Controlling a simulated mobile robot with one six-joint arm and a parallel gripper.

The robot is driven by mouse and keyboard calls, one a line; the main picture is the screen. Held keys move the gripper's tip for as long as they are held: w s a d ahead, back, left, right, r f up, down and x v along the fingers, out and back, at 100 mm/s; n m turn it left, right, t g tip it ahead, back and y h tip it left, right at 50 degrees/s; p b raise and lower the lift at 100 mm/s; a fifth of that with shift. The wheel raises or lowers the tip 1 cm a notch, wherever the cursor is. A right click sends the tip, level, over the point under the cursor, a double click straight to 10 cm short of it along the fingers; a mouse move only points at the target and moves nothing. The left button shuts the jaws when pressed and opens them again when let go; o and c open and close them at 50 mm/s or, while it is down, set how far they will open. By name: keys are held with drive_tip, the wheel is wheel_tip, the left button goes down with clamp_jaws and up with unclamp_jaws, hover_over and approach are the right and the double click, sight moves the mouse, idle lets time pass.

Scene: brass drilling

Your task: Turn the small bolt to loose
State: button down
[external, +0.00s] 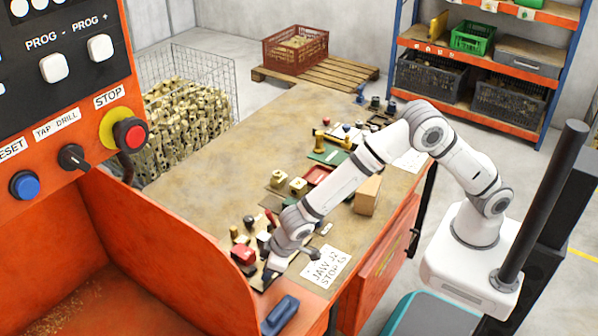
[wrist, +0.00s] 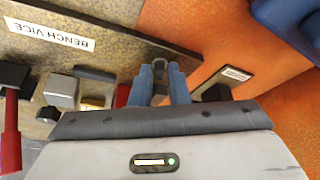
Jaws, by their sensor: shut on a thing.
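My gripper (wrist: 161,88) reaches down at the bench's near end, beside the orange machine. In the wrist view, its two blue fingers are closed around a small dark grey piece (wrist: 159,68) with a rounded end. It appears to be the small bolt, but most of it is hidden between the fingers, and I cannot tell how far it is turned. In the external view, my gripper (external: 268,275) is low over the bench edge, and the bolt cannot be made out there.
A "BENCH VICE" label (wrist: 50,36) lies on the bench. A red-handled tool (wrist: 11,135) and dark blocks are close to my gripper. A red block (external: 243,254) and a white sign (external: 326,266) flank it. The orange machine wall (external: 160,255) stands close on the left.

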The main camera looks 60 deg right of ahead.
drive_tip(key=shift+n, duration=0.3)
drive_tip(key=shift+d+n+y+p, duration=0.15)
drive_tip(key=shift+n+y+p, duration=0.15)
drive_tip(key=shift+n, duration=0.5)
drive_tip(key=shift+w+f+n+g+y+b, duration=0.2)
drive_tip(key=shift+n+g+y+b, duration=0.3)
drive_tip(key=shift+n+b, duration=0.55)
drive_tip(key=n+b, duration=0.1)
drive_tip(key=b, duration=0.1)
drive_tip(key=n+g+b, duration=0.1)
drive_tip(key=n, duration=0.1)
drive_tip(key=shift+d+f+b, duration=0.1)
drive_tip(key=shift+f+b, duration=0.2)
drive_tip(key=shift+b, duration=0.05)
drive_tip(key=n+b, duration=0.1)
drive_tip(key=n+g+b, duration=0.1)
drive_tip(key=b, duration=0.1)
drive_tip(key=n+b, duration=0.1)
drive_tip(key=n, duration=0.1)
drive_tip(key=shift+w+r+g+y+b, duration=0.1)
drive_tip(key=shift+r+g+y+b, duration=0.2)
drive_tip(key=shift+b, duration=0.1)
drive_tip(key=shift+n, duration=0.25)
